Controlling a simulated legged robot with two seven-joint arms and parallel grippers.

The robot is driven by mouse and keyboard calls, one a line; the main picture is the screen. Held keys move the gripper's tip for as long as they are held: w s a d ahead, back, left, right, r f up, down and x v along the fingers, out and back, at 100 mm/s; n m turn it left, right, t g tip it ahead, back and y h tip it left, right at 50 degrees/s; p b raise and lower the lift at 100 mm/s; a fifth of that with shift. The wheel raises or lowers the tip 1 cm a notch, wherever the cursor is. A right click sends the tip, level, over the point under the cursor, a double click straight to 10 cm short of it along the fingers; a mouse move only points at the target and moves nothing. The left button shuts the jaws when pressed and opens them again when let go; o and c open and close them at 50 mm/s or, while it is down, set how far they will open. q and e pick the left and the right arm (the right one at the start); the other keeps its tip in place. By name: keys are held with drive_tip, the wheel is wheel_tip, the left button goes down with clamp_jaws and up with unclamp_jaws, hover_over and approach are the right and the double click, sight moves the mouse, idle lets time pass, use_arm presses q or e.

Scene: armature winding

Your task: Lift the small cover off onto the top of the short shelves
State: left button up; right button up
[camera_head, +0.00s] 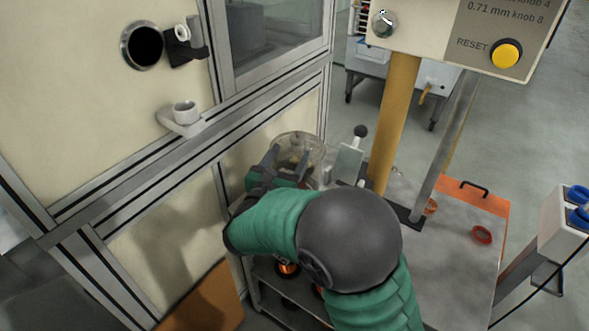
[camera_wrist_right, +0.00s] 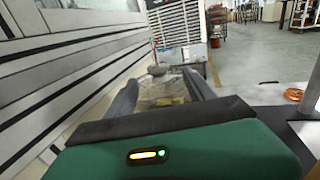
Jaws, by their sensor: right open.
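The small cover looks like a clear, round, see-through piece (camera_head: 303,143) beside the cabinet wall in the head view. My right gripper (camera_head: 289,158) is open at its near side, with the fingers apart and reaching over it. In the right wrist view the cover (camera_wrist_right: 165,88) shows between the two open fingers (camera_wrist_right: 165,85), with a small grey knob on top. I cannot tell whether the fingers touch it. The short shelves seem to be the unit with the grey top (camera_head: 455,245); my right arm hides part of it. My left gripper is not in view.
A yellow post (camera_head: 396,125) and a black-knobbed lever (camera_head: 360,132) stand just right of the cover. Copper spools (camera_head: 288,269) sit below.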

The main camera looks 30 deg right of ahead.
sight(295, 144)
drive_tip(key=x, duration=0.4)
drive_tip(key=shift+w+r, duration=0.1)
drive_tip(key=shift+w, duration=0.05)
drive_tip(key=shift+a, duration=0.15)
clamp_jaws()
drive_tip(key=shift+r, duration=0.1)
